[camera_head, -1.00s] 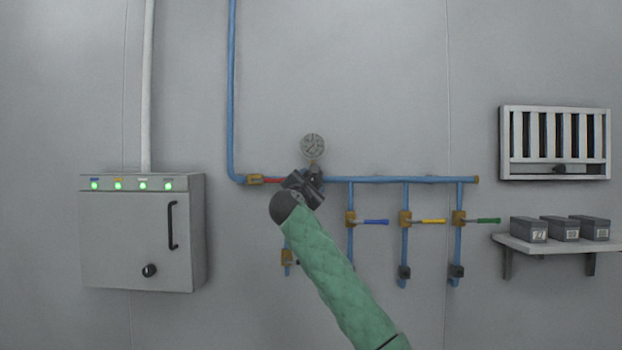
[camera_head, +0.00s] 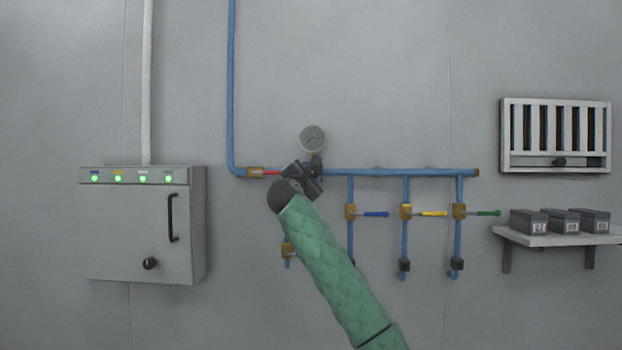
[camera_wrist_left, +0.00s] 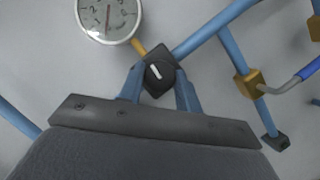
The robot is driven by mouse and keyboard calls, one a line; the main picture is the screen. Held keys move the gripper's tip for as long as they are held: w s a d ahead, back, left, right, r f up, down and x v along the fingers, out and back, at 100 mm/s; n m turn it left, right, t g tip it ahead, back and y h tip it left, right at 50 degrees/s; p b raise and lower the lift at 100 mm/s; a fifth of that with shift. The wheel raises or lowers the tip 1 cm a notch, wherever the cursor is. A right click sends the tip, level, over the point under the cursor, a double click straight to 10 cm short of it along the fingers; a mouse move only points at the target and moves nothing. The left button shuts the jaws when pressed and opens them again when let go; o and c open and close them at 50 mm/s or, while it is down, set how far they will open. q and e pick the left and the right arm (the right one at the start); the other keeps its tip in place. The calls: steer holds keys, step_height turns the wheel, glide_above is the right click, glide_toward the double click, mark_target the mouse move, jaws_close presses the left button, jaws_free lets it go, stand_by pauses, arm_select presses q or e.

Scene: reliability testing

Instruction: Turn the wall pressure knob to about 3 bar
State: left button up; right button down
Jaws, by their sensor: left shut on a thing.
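The pressure knob (camera_wrist_left: 163,80) is black with a white mark, which tilts in the left wrist view. It sits on the blue wall pipe just below the round white gauge (camera_head: 312,138). The gauge also shows in the left wrist view (camera_wrist_left: 108,17), cut off at the top, with a thin red needle; its numbers are too blurred to read surely. My left gripper (camera_wrist_left: 159,90) is shut on the knob, one blue finger on each side. In the head view my left gripper (camera_head: 313,172) covers most of the knob. My right gripper is not in view.
Valves with red (camera_head: 272,173), blue (camera_head: 376,214), yellow (camera_head: 434,213) and green (camera_head: 487,213) handles sit on the pipes nearby. A grey cabinet (camera_head: 135,235) hangs at left. A shelf (camera_head: 550,238) with boxes and a slatted panel (camera_head: 555,164) are at right.

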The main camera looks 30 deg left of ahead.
arm_select(q)
steer(key=shift+r+m+g+h+b, duration=0.1)
steer(key=shift+m+g+h+b, duration=0.2)
steer(key=shift+m+g+b, duration=1.45)
steer(key=shift+m+t+h+b, duration=0.25)
steer(key=shift+m+b, duration=0.65)
steer(key=shift+m, duration=2.2)
steer(key=shift+r+m+g+h+b, duration=0.1)
steer(key=shift+m+g+h+b, duration=0.25)
steer(key=shift+m+g+b, duration=1.4)
steer(key=shift+m+t+p, duration=0.45)
steer(key=shift+m+t, duration=0.25)
steer(key=shift+t, duration=0.15)
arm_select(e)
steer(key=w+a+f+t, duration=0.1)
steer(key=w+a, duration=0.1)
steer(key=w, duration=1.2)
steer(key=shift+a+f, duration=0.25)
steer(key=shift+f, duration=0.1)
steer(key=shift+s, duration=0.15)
arm_select(q)
steer(key=o, duration=1)
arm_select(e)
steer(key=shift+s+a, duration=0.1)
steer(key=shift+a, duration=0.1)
